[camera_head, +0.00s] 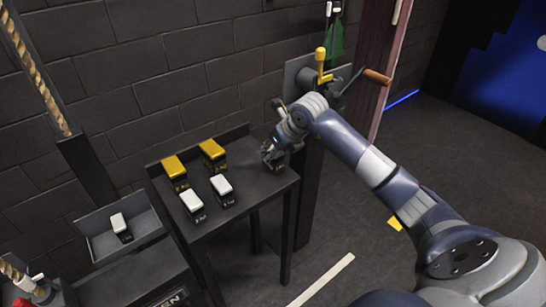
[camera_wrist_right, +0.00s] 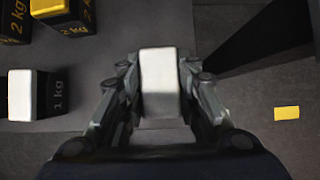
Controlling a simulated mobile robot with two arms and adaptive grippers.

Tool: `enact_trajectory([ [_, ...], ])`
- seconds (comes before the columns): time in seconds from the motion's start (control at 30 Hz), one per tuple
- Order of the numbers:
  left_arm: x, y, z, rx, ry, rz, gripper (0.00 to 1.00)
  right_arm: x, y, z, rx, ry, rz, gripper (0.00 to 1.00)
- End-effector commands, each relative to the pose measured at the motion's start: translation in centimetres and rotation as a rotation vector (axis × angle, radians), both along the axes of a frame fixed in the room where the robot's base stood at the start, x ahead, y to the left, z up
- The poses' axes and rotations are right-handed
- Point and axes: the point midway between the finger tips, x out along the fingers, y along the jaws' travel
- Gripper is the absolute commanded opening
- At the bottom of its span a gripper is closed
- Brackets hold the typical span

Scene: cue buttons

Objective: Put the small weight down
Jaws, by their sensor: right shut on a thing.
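My right gripper (camera_head: 272,156) is at the right end of the small dark table (camera_head: 262,187). In the right wrist view it is shut on a small white-topped weight (camera_wrist_right: 160,85), with a finger on each side. In the head view the gripper hides most of that weight. I cannot tell whether its base touches the tabletop. To the left on the table stand two white-topped 1 kg weights (camera_head: 222,190) and two yellow-topped 2 kg weights (camera_head: 174,170). My left gripper is not in view.
Another white-topped weight (camera_head: 120,226) sits in a dark tray (camera_head: 92,218) at the lower left. A stand with a yellow knob (camera_head: 320,58) and a wooden-handled crank (camera_head: 377,77) is behind my right arm. Bare tabletop lies between the white weights and my gripper.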

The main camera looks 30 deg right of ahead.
Motion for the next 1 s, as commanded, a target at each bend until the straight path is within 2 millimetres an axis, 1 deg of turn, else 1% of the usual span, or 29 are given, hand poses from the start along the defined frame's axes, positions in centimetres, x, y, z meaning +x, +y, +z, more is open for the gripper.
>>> enact_trajectory([
  [0.1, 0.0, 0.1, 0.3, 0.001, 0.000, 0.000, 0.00, 0.1, 0.1, -1.4, 0.003, -0.003, -0.001, 0.00],
  [0.2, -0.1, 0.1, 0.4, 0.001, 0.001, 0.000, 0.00, 0.1, 0.0, -2.2, 0.001, -0.006, 0.001, 0.00],
  [0.47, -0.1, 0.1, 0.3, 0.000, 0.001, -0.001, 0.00, 0.1, 0.0, -2.3, 0.000, -0.007, 0.001, 0.00],
  [0.5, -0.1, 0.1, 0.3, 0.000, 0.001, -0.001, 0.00, 0.0, 0.0, -2.7, 0.000, 0.002, 0.001, 0.36],
  [0.57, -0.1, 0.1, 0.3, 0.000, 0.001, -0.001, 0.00, 0.0, 0.0, -2.7, 0.000, 0.002, 0.001, 0.50],
  [0.87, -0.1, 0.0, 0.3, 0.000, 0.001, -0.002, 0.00, 0.0, 0.0, -2.6, 0.000, 0.002, 0.001, 0.50],
  [1.0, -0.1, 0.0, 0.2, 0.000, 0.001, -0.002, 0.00, -0.4, -0.1, -2.0, -0.001, 0.001, 0.001, 0.50],
])
